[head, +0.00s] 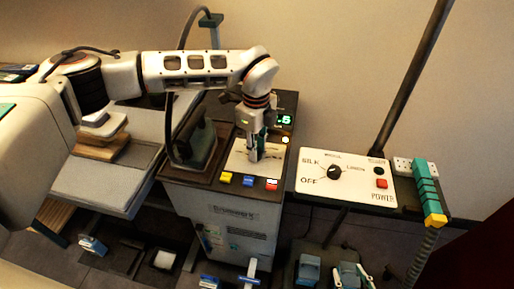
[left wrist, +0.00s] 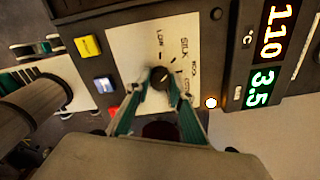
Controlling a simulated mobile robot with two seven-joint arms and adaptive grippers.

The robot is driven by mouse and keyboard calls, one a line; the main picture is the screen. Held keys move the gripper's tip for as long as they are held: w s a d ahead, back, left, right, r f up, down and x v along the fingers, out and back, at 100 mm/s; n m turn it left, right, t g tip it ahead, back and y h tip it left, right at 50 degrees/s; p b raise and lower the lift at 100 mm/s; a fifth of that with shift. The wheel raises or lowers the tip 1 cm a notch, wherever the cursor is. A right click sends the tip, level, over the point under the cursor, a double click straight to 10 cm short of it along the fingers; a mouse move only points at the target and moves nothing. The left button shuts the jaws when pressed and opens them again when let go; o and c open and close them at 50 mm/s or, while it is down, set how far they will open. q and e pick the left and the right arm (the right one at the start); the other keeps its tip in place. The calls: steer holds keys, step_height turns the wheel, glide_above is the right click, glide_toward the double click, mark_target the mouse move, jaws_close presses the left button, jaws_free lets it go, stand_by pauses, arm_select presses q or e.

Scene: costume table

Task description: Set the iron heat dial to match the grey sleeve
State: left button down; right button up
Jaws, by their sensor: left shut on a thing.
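The iron station (head: 233,222) stands in the middle of the head view, with a white dial plate (head: 240,160) on top. My left gripper (head: 257,154) points down at this plate and hides the knob there. In the left wrist view, the dark heat dial (left wrist: 159,76) sits between my left fingertips (left wrist: 161,84), which are shut on it. LOW and SILK are legible beside it; other marks are partly hidden. Its exact setting is unclear. The station display (left wrist: 268,55) reads 110 °C and 3.5. A grey surface (head: 95,187) lies at left; I cannot tell whether it is the grey sleeve. My right gripper is out of view.
The iron (head: 197,143) stands left of the dial plate. Yellow (left wrist: 88,46), blue and red buttons line the plate's edge. A second panel (head: 345,178) with a SILK, LINEN and OFF knob (head: 334,172) stands at right.

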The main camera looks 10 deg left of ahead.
arm_select(q)
steer(key=m, duration=0.6)
steer(key=shift+m, duration=0.3)
steer(key=m, duration=0.5)
steer(key=m+p, duration=0.1)
steer(key=m, duration=0.5)
steer(key=shift+a+m, duration=0.1)
steer(key=shift+m, duration=0.3)
steer(key=m, duration=0.5)
steer(key=shift+m+p, duration=0.3)
steer(key=shift+m, duration=0.1)
steer(key=c, duration=1.8)
jaws_free()
steer(key=shift+a, duration=0.1)
step_height(320, 180, up, 12)
steer(key=shift+r, duration=0.1)
